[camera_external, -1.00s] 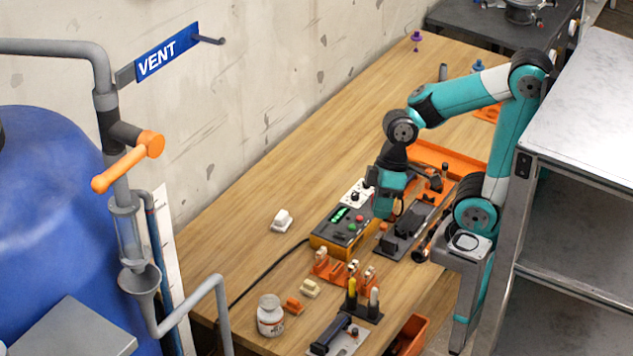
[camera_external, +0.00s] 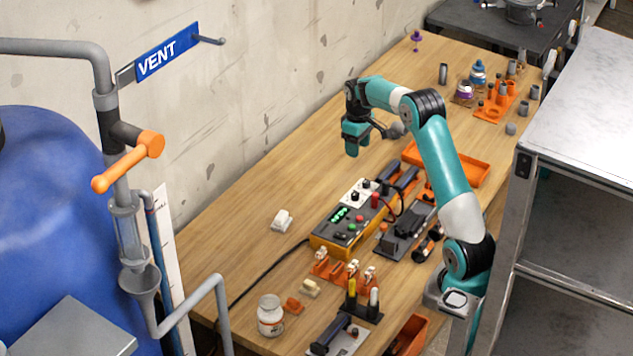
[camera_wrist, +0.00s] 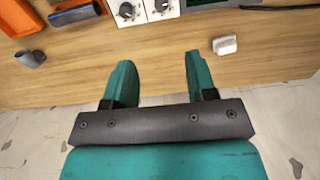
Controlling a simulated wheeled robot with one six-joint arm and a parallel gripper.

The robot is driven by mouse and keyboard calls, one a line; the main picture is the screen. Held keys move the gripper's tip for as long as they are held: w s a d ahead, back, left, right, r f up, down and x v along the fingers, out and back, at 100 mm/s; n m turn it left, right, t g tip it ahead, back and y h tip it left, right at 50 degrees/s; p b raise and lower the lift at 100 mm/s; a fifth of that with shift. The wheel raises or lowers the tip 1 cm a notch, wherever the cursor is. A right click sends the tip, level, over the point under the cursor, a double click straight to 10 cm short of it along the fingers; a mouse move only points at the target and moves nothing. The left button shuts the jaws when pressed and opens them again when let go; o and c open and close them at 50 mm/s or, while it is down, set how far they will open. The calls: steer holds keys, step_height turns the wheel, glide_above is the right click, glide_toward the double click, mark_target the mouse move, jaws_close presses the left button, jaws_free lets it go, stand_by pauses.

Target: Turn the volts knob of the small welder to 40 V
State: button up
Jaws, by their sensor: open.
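The welder looks to be the yellow and black box (camera_external: 335,236) with green displays, on the bench in the external view. A white panel with dark knobs (camera_external: 355,194) adjoins its far end. In the wrist view, two white panels with a dark, pale-ringed knob each (camera_wrist: 127,12) are cut by the top edge; volt markings are too small to read. My gripper (camera_external: 352,150) is in the air beyond the box, towards the wall. Its fingers (camera_wrist: 157,66) are apart and empty, with bare wood between them, short of the knobs.
A white block (camera_wrist: 225,45) lies on the wood, right of the fingers in the wrist view. A grey fitting (camera_wrist: 30,58) lies to the left. An orange tray (camera_external: 465,170) and dark clamp-like parts (camera_external: 400,240) are right of the box.

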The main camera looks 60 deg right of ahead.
mark_target(355, 193)
step_height(355, 193, down, 17)
steer(key=shift+a+r+p, duration=0.1)
steer(key=shift+p, duration=0.6)
steer(key=c, duration=0.9)
